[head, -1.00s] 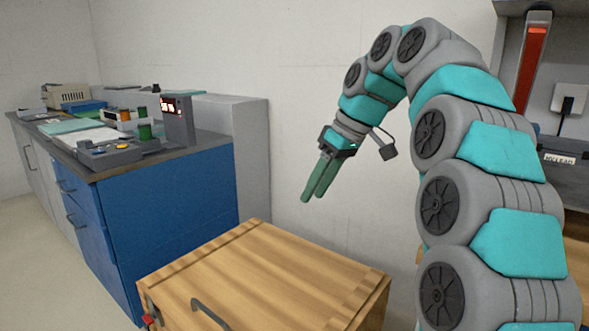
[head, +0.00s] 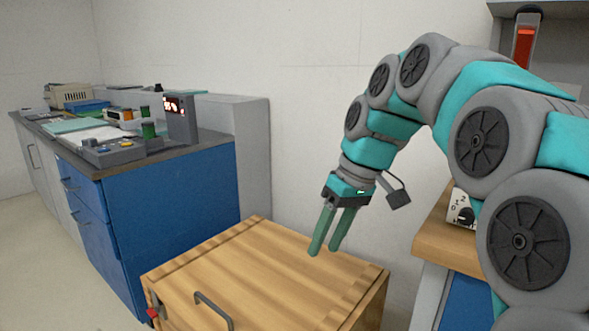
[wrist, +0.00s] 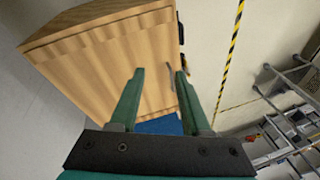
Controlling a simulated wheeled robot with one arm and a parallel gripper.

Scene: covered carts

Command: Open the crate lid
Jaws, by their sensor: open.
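The wooden crate (head: 190,316) stands low in the foreground of the head view, with its flat plank lid (head: 255,265) shut. A red and dark latch (head: 154,308) shows at the crate's front left corner. My gripper (head: 325,250) is open and empty, above the far right part of the lid, pointing down. In the wrist view the lid (wrist: 100,65) fills the upper left, and the handle (wrist: 173,75) shows beyond the open fingers (wrist: 155,85).
A blue cabinet (head: 170,215) with instruments on its dark top stands left of the crate. A wooden-topped bench (head: 445,235) is at the right. The wall is close behind. Yellow-black floor tape (wrist: 230,50) and a metal rack (wrist: 290,120) show in the wrist view.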

